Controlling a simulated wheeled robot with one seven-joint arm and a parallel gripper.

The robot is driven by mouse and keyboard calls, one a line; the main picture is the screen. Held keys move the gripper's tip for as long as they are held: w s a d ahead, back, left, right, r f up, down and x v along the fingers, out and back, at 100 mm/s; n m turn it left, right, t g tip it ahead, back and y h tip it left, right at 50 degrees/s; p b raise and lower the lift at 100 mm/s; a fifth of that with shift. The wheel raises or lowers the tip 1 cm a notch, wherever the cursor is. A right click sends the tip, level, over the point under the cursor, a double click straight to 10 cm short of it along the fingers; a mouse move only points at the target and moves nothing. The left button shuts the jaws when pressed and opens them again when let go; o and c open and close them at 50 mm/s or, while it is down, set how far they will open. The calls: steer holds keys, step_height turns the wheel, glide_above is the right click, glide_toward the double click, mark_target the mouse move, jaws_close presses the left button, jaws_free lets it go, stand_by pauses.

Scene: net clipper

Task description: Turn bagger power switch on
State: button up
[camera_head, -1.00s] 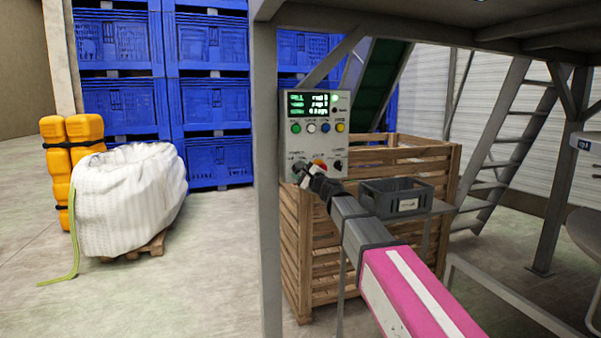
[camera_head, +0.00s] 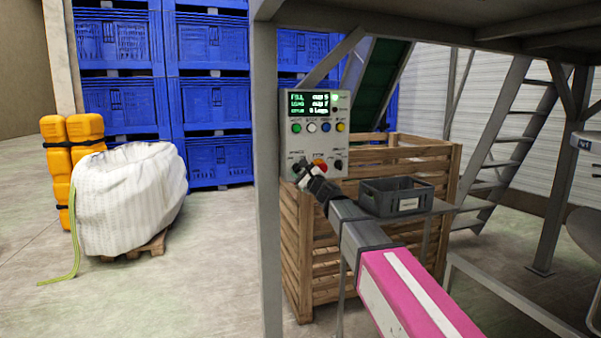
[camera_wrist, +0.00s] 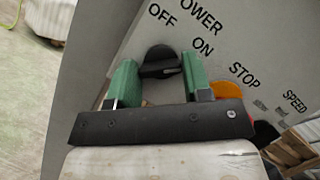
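The power switch is a black rotary knob (camera_wrist: 160,56) on a grey control panel, with the words OFF and ON printed beside it in the wrist view. My gripper (camera_wrist: 160,78) has its two green fingers on either side of the knob. The fingers are parted, with the knob's raised handle spanning most of the gap; whether they press on it I cannot tell. In the head view, the control panel (camera_head: 313,145) has a lit display and coloured buttons. My gripper (camera_head: 301,172) is at its lower left, and the switch is not clearly visible there.
An orange-red knob (camera_wrist: 228,90) sits right of my gripper, near STOP. A dark crate (camera_head: 397,206) stands on a shelf beside my arm. A wooden crate (camera_head: 296,255) is below and behind the panel. A grey post (camera_head: 267,220) rises close left.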

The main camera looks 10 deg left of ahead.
steer(key=o, duration=0.4)
steer(key=shift+c, duration=0.2)
steer(key=shift+s+d, duration=0.1)
steer(key=v, duration=1)
steer(key=shift+s+d+f, duration=0.15)
steer(key=shift+s+d, duration=0.05)
steer(key=shift+s, duration=0.05)
